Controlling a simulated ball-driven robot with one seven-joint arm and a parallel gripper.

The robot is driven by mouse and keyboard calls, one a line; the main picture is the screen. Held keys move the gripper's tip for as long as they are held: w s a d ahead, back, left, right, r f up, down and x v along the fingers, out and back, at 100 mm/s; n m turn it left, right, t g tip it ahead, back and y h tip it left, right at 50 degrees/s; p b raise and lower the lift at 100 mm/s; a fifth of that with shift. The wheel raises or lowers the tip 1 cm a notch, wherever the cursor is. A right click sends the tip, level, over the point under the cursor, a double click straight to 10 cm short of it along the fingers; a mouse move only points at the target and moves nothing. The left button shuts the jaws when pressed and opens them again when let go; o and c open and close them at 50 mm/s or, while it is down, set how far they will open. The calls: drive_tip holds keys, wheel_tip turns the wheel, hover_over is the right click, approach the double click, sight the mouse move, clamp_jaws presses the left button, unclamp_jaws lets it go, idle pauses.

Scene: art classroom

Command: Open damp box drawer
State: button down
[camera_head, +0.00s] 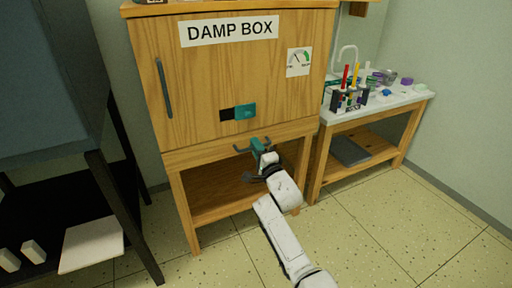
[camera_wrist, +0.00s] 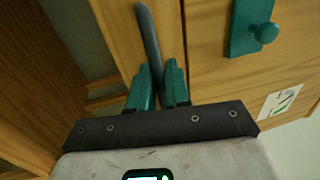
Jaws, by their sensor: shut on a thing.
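The damp box (camera_head: 220,75) is a wooden cabinet with a labelled door. Its drawer (camera_head: 193,158) is a low wooden strip under the door, and its front looks flush with the frame. The dark drawer handle (camera_head: 240,149) is a horizontal bar; in the wrist view the handle (camera_wrist: 147,25) runs up between the teal fingers. My gripper (camera_head: 258,146) is at the handle and shut on it, as the wrist view of the gripper (camera_wrist: 158,80) also shows. The fingers hide part of the bar.
The door has a vertical handle (camera_head: 163,88), a teal latch (camera_head: 245,112) and a dial (camera_head: 299,62). A sink bench (camera_head: 405,100) with brushes and jars stands right. A dark rack (camera_head: 125,215) stands left. The floor in front is open.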

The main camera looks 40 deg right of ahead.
drive_tip(key=r+p+v, duration=0.2)
drive_tip(key=p+v, duration=0.5)
drive_tip(key=v, duration=0.5)
drive_tip(key=r+p+v, duration=0.2)
drive_tip(key=p+v, duration=0.6)
drive_tip(key=v, duration=0.3)
drive_tip(key=shift+p+v, duration=0.3)
drive_tip(key=shift+v, duration=0.5)
drive_tip(key=shift+r, duration=0.3)
drive_tip(key=c, duration=1.3)
unclamp_jaws()
drive_tip(key=shift+s, duration=0.15)
drive_tip(key=p+v, duration=0.1)
drive_tip(key=v, duration=0.9)
drive_tip(key=shift+s+a, duration=0.1)
drive_tip(key=shift+s, duration=0.2)
